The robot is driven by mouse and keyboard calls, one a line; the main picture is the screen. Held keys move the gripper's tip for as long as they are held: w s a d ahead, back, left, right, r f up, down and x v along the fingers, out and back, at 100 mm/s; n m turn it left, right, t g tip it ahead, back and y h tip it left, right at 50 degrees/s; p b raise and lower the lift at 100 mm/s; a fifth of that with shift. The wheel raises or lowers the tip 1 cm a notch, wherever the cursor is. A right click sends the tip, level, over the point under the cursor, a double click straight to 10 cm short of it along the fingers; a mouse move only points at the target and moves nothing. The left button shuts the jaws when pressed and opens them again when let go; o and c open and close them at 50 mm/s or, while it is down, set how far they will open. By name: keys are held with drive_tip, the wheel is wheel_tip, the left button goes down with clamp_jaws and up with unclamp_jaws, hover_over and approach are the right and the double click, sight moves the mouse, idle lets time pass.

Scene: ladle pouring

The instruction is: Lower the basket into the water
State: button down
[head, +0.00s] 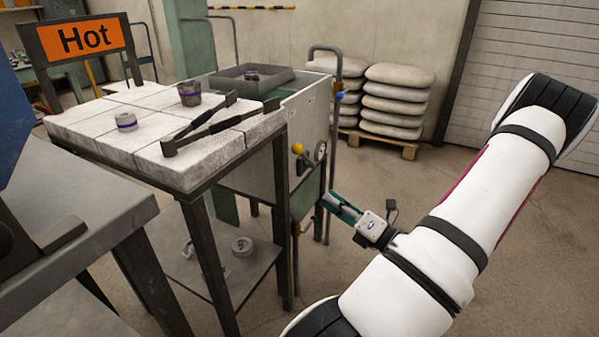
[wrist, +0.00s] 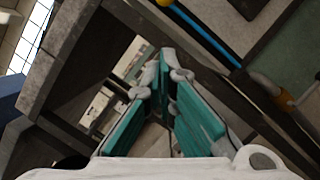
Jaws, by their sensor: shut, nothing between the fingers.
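A grey open-topped tank (head: 310,110) with a gauge and a yellow-knobbed lever (head: 297,148) on its side stands behind the hot table. A shallow grey tray or basket (head: 228,83) sits at its top with a dark ringed part (head: 251,75) in it. A tall hooked bar (head: 333,130) with a blue joint rises at the tank's right corner. My gripper (head: 332,203), with teal fingers, is low beside the tank, shut and empty. Its fingers show close together in the wrist view (wrist: 164,85). No contact with the tank is clear.
The white-tiled table (head: 85,125) under the "Hot" sign (head: 84,40) holds tongs (head: 212,124) and two ringed parts. A grey bench (head: 75,265) is at left. Stacked sacks (head: 392,100) on a pallet stand behind. Floor is open on the right.

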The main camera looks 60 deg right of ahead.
drive_tip(key=shift+s+d+f, duration=0.1)
drive_tip(key=shift+d, duration=0.1)
drive_tip(key=b+x, duration=0.3)
drive_tip(key=x, duration=0.6)
drive_tip(key=shift+w+b, duration=0.3)
drive_tip(key=shift+w+d+r+b, duration=0.9)
drive_tip(key=shift+w+d+r, duration=0.3)
drive_tip(key=shift+w+d, duration=0.15)
drive_tip(key=shift+d+r+p, duration=0.1)
drive_tip(key=shift+r+p, duration=0.05)
drive_tip(key=shift+p, duration=0.3)
drive_tip(key=shift+d+r+m+p, duration=0.25)
drive_tip(key=shift+m+p, duration=0.25)
drive_tip(key=shift+p, duration=0.4)
